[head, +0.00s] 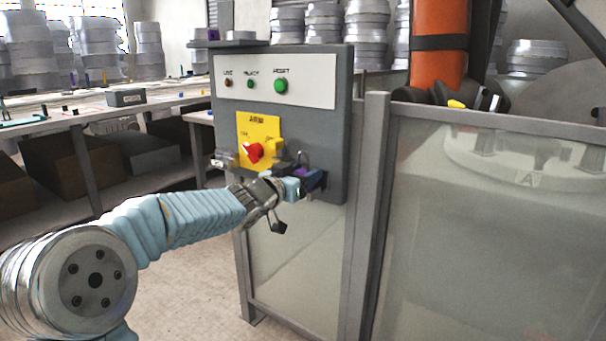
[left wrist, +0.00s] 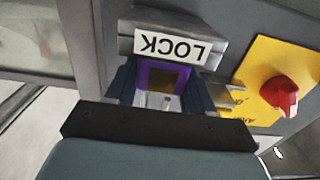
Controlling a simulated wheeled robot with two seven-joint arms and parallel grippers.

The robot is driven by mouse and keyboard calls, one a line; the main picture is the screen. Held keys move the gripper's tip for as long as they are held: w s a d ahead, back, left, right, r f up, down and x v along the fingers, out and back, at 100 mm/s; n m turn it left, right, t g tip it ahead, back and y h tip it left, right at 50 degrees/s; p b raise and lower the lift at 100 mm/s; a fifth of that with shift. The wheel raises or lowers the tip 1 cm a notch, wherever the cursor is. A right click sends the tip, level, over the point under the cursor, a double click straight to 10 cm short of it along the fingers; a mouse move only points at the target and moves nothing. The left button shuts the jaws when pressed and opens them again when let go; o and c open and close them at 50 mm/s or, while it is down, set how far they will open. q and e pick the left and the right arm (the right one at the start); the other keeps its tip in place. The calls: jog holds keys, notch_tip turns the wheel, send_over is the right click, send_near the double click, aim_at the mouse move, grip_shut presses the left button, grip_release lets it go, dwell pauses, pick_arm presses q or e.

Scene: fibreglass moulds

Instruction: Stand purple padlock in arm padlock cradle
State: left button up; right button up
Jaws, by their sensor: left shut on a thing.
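The purple padlock shows in the head view (head: 299,171) with its grey shackle upright, at the lower right of the grey control box. My left gripper (head: 303,182) is shut on it, reaching in from the left. In the left wrist view the purple padlock (left wrist: 145,78) sits between my dark blue fingers (left wrist: 163,92), in front of a grey holder (left wrist: 222,22) with an upside-down LOCK label, which looks like the arm padlock cradle. I cannot tell whether the padlock rests in it. The fingers hide much of the holder in the head view. My right gripper is out of view.
The control box (head: 338,120) carries a yellow ARM plate (head: 245,130) with a red knob (head: 253,152), close beside my gripper. Another small purple item (head: 213,34) is on top of the box. A framed panel fence (head: 480,230) stands to the right. Workbenches are behind left.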

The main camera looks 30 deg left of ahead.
pick_arm(q)
jog(key=o, duration=1.2)
jog(key=shift+s, duration=0.1)
jog(key=s, duration=0.4)
jog(key=s+p, duration=0.1)
jog(key=s, duration=0.4)
jog(key=s+a, duration=0.1)
jog(key=s, duration=0.3)
jog(key=shift+s, duration=0.3)
